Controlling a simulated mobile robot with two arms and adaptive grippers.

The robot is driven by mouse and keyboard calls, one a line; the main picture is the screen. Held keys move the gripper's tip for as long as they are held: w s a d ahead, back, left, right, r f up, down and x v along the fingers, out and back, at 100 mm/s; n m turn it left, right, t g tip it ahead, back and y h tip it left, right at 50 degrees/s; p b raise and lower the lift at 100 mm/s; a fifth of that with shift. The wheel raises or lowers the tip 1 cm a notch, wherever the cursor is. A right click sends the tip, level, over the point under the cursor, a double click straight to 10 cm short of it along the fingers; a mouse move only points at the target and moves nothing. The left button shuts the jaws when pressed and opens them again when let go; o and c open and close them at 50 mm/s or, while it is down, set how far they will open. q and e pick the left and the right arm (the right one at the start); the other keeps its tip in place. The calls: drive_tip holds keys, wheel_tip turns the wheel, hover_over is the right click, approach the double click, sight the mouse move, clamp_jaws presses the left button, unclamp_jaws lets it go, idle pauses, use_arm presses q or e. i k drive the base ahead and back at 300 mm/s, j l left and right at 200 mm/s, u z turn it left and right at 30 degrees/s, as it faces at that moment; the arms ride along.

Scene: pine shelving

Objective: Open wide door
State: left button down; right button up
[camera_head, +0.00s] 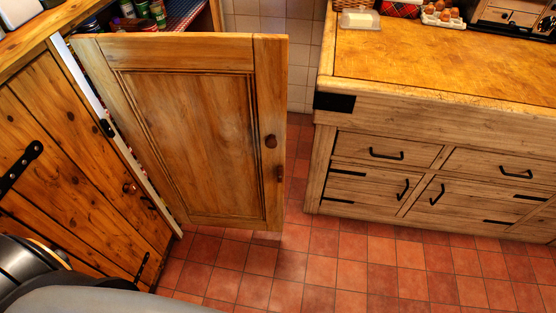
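A wooden panelled cabinet door (190,130) stands swung out from the pine unit on the left, with its face toward me. A round brown knob (270,141) sits near its right edge, and a smaller brown fitting (280,173) sits just below it. Jars and tins (140,10) show on a shelf above and behind the door; the rest of the inside is mostly hidden by it. Neither of my grippers is in view, and nothing is seen touching the door.
A second plank door (70,160) with black strap hinges is at the left, looking shut. A wooden counter (440,55) with drawers stands at the right, bearing a basket and eggs. Red tiled floor (330,260) is clear between them. Part of my body fills the lower left.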

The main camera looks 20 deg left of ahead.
sight(204, 115)
drive_tip(key=i+l+u, duration=0.15)
drive_tip(key=u, duration=0.25)
drive_tip(key=i+l+u, duration=0.1)
drive_tip(key=l+u, duration=0.75)
drive_tip(key=i+j, duration=0.05)
drive_tip(key=j, duration=0.05)
